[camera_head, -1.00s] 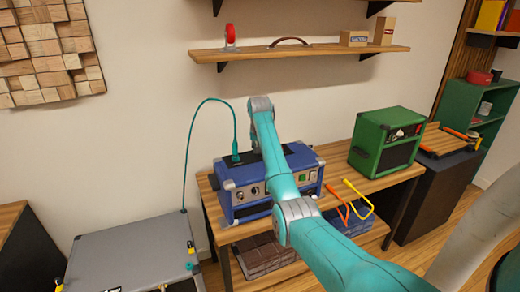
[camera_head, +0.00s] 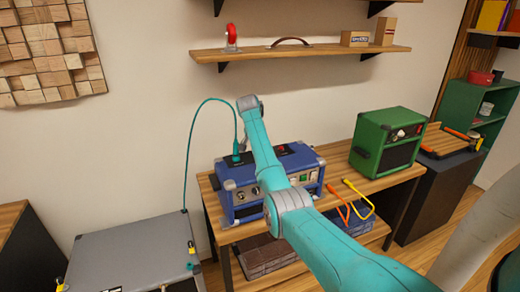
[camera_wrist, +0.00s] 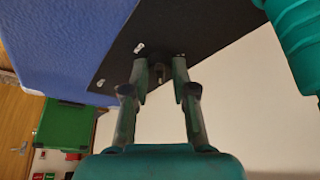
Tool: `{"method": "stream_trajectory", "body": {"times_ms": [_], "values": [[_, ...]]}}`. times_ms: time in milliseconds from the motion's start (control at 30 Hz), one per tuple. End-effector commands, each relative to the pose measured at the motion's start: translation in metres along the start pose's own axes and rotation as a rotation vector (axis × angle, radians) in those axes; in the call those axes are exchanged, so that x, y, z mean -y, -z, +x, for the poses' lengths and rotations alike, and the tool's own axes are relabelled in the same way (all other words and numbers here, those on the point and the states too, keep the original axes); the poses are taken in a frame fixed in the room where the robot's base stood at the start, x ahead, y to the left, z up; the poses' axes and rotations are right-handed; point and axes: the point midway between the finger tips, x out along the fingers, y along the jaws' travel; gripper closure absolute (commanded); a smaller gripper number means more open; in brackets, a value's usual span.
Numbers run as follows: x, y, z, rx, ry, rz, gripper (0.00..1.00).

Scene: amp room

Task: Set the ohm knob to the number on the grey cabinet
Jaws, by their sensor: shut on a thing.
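The blue amp (camera_head: 240,198) stands on the wooden bench, with a black panel (camera_head: 299,151) on its top. In the wrist view the black panel (camera_wrist: 125,60) carries a small dark knob (camera_wrist: 158,73) with white marks near it. My gripper (camera_wrist: 159,88) has one finger on each side of this knob and is shut on it. The number it points to is not readable. The grey cabinet (camera_head: 130,250) is at lower left; a label at its front edge is too small to read. My arm hides the gripper in the head view.
A teal cable plug (camera_head: 236,152) stands in the amp's top, left of my arm; the plug is large in the wrist view (camera_wrist: 295,40). A green amp (camera_head: 385,145) stands to the right on the bench. A wooden shelf (camera_head: 300,52) hangs above.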

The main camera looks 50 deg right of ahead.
Motion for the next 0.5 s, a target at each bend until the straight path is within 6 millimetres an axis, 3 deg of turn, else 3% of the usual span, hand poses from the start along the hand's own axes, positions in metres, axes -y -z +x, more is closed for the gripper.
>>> {"method": "stream_trajectory", "body": {"times_ms": [267,300,367,500], "values": [[0.0000,-0.0005,0.0005,0.001,0.000,0.000,1.00],[0.0001,-0.0005,0.0005,0.001,0.000,0.000,0.69],[0.0001,-0.0005,0.0005,0.001,0.000,0.000,0.54],[0.0001,-0.0003,0.0003,0.000,0.000,-0.001,0.51]]}}
